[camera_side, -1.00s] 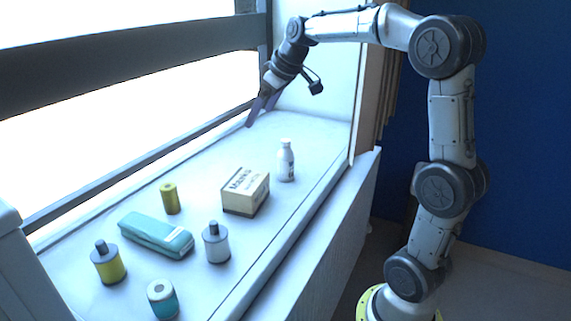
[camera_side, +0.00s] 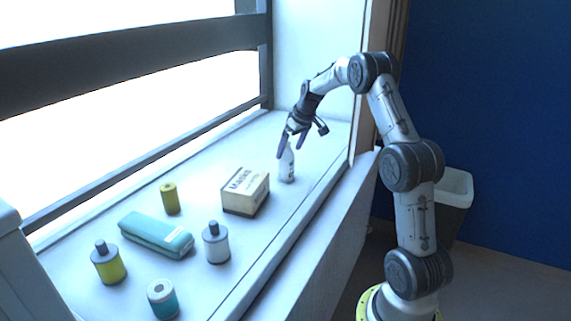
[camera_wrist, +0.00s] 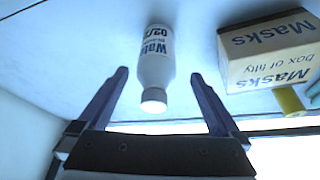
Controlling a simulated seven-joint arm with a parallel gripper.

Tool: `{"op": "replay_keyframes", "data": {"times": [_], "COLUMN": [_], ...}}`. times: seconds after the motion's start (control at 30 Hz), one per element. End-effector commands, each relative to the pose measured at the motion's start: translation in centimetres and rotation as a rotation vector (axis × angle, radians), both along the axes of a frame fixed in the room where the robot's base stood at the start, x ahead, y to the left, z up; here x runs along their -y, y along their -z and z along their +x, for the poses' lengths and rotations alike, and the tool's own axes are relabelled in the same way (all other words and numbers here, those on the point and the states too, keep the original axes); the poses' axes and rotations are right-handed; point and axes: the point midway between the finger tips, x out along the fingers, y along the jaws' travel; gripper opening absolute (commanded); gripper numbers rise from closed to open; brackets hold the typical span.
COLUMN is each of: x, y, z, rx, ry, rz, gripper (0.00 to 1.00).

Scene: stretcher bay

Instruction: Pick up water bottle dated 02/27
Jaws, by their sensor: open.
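The white water bottle (camera_side: 287,168) stands upright on the sill, behind and to the right of the masks box. In the wrist view the bottle (camera_wrist: 156,68) shows a label reading "Wate..." and "02/2", with the last digit out of sight. My gripper (camera_side: 288,150) is open, pointing down at the bottle's upper part. In the wrist view my gripper's fingers (camera_wrist: 158,75) are spread to either side of the bottle, with gaps on both sides. The side view does not show whether they touch it.
A masks box (camera_side: 245,192) stands close to the bottle. Farther left are a teal case (camera_side: 155,235), a yellow roll (camera_side: 170,199), a yellow bottle (camera_side: 108,266), a white bottle (camera_side: 215,244) and a teal roll (camera_side: 162,300). A bin (camera_side: 455,195) stands on the floor.

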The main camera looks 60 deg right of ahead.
Motion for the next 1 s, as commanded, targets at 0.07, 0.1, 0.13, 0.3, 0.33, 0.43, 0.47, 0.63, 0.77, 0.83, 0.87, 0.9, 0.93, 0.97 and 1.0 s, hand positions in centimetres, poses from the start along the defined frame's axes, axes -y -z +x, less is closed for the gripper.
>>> {"op": "replay_keyframes", "data": {"times": [0.07,0.1,0.13,0.3,0.33,0.43,0.47,0.63,0.77,0.83,0.87,0.9,0.93,0.97,1.0], "x": [0.0,0.1,0.1,0.7,0.9,1.1,1.2,1.3,1.3,1.3,1.3,1.3,1.3,1.3,1.3], "y": [0.5,0.6,0.8,2.6,3.0,4.2,4.5,5.2,5.2,5.2,5.2,5.2,5.2,5.2,5.2], "z": [0.2,0.3,0.3,1.3,1.5,2.0,2.2,2.5,2.5,2.5,2.5,2.5,2.5,2.5,2.5], "rx": [0.0,-0.001,-0.001,-0.002,-0.002,-0.002,-0.002,0.0,0.0,0.0,0.0,0.0,0.0,0.0,0.0], "ry": [0.0,0.0,0.0,0.0,0.0,-0.001,0.0,0.0,0.0,0.0,0.0,0.0,0.0,0.0,0.0], "rz": [0.0,0.001,0.001,0.001,0.001,0.003,0.001,0.001,0.001,0.0,0.0,0.0,0.0,0.0,0.0], "gripper": [1.0,1.0,1.0,1.0,1.0,1.0,1.0,1.0,1.0,0.98,0.93,0.86,0.8,0.75,0.68]}}
